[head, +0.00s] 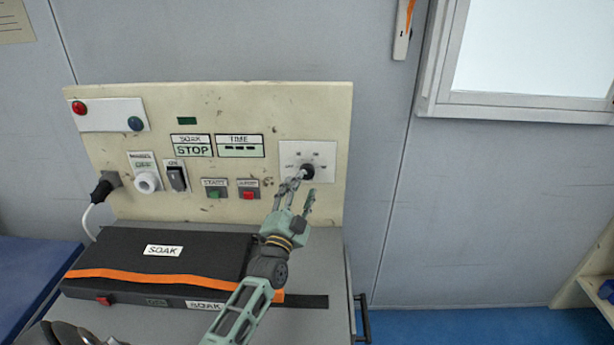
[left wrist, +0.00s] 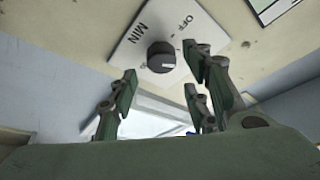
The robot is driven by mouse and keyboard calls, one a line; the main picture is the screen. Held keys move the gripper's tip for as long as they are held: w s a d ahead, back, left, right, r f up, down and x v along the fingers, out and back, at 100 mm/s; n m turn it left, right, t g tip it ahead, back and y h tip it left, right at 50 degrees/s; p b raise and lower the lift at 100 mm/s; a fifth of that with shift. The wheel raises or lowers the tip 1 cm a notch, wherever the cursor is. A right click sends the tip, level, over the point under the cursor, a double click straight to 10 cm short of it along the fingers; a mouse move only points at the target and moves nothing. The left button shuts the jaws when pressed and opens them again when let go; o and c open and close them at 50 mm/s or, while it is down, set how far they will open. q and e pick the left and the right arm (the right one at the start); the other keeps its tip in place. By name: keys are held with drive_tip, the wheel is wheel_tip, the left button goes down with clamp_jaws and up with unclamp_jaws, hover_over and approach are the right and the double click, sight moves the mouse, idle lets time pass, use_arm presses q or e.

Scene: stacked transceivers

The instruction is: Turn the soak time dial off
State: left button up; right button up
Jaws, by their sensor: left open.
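The soak time dial (head: 307,171) is a dark round knob on a white plate (head: 322,150) at the right of the cream panel. In the left wrist view the dial (left wrist: 161,57) shows a pale pointer mark, and its plate (left wrist: 150,25) reads OFF and MIN. My left gripper (head: 298,190) is open just in front of and below the dial in the head view. In the left wrist view its fingers (left wrist: 160,95) are spread below and to either side of the dial, with nothing between them. Whether any finger touches the dial, I cannot tell.
The cream panel (head: 240,110) also carries STOP and TIME displays, a black rocker switch (head: 177,178), a white knob (head: 147,183), and green and red buttons. A black case (head: 110,245) marked SOAK lies on the bench below. A black plug (head: 104,187) sits at the panel's left.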

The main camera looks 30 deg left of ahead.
sight(307, 177)
use_arm(q)
drive_tip(key=x, duration=0.4)
drive_tip(key=shift+f, duration=0.2)
drive_tip(key=shift+w+r, duration=0.1)
drive_tip(key=shift+w, duration=0.1)
drive_tip(key=shift+a, duration=0.1)
drive_tip(key=c, duration=0.6)
drive_tip(key=shift+c, duration=2.1)
use_arm(e)
drive_tip(key=shift+r, duration=0.25)
